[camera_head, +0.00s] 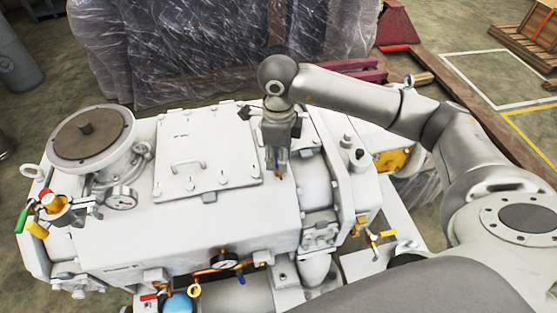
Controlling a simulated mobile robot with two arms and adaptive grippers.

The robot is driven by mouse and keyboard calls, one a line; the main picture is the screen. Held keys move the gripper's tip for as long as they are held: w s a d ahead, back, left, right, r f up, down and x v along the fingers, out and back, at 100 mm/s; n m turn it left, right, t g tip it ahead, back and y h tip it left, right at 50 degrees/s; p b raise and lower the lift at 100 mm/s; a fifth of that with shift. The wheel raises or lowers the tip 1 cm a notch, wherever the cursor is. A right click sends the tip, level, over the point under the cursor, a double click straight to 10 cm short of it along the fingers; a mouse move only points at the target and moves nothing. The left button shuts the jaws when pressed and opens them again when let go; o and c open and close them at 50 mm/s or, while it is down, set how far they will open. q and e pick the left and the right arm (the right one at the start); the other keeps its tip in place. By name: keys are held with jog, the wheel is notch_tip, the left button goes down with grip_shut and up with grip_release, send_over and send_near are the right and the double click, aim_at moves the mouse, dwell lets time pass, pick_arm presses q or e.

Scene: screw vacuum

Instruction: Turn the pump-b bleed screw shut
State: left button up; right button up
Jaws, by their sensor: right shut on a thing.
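A large white pump unit (165,227) fills the middle of the view. My right gripper (277,168) points down at its top, just right of the hatch plate with a handle. It is shut on a small brass-coloured piece (279,176) that looks like the bleed screw. The fingers hide most of this piece, so its turn and its seating cannot be seen. I cannot read a pump-b label. My left gripper is not in view.
Coloured valve handles (32,222) stick out at the left end. A plastic-wrapped load (215,45) stands behind. Open floor lies at the upper right.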

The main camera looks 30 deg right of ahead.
jog(key=m+b, duration=0.2)
jog(key=m, duration=0.3)
jog(key=shift+f+m+b, duration=0.1)
jog(key=shift+m+b, duration=0.2)
jog(key=shift+b, duration=0.05)
jog(key=shift+m+b, duration=0.7)
jog(key=shift+m, duration=1.5)
jog(key=o, duration=1)
jog(key=shift+o, duration=0.2)
jog(key=shift+r, duration=0.2)
notch_tip(320, 180, up, 12)
